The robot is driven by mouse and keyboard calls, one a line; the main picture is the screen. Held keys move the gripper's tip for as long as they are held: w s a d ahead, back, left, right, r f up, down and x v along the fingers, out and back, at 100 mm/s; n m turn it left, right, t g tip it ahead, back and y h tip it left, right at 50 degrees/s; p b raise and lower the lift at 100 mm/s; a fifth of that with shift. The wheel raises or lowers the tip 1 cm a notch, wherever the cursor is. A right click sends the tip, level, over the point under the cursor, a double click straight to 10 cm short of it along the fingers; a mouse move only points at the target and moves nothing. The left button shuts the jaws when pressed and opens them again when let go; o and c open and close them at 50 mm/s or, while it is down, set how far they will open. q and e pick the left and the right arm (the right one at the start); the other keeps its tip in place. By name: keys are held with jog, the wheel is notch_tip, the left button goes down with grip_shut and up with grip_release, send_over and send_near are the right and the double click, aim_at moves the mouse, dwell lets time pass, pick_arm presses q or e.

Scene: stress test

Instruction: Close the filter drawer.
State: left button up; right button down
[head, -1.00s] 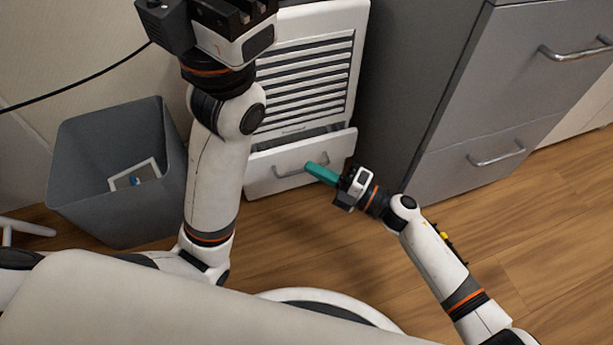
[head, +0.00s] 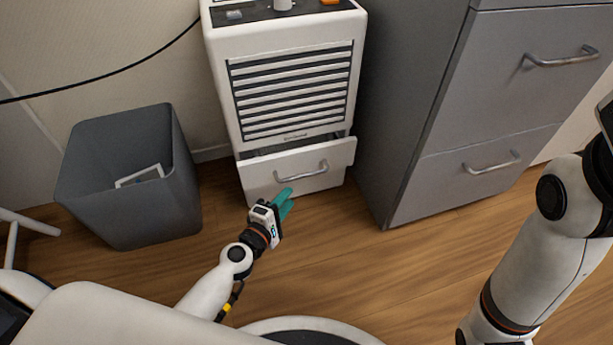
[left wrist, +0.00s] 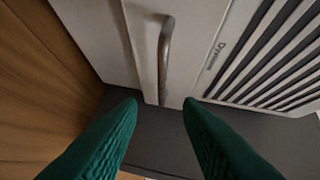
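The filter drawer (head: 320,163) is at the bottom of a white slatted unit (head: 285,40). It stands partly out, with a dark gap above its front. A grey bar handle (head: 301,173) is on its front and also shows in the left wrist view (left wrist: 166,62). My left gripper (head: 284,197) is low in front of the drawer, just below the handle and apart from it as far as I can see. Its teal fingers are spread with nothing between them in the left wrist view (left wrist: 161,101). My right arm is at the right edge; its fingers are out of frame.
A grey bin (head: 120,212) with a white-framed item inside stands left of the unit. A grey cabinet (head: 440,185) with bar handles stands close on the right. A black cable (head: 100,75) runs along the wall. Wooden floor (head: 370,260) is clear in front.

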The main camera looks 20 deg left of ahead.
aim_at(306, 174)
pick_arm(q)
jog(key=b+x, duration=0.1)
jog(key=x, duration=0.9)
jog(key=shift+w, duration=0.4)
jog(key=shift+c, duration=0.5)
grip_shut()
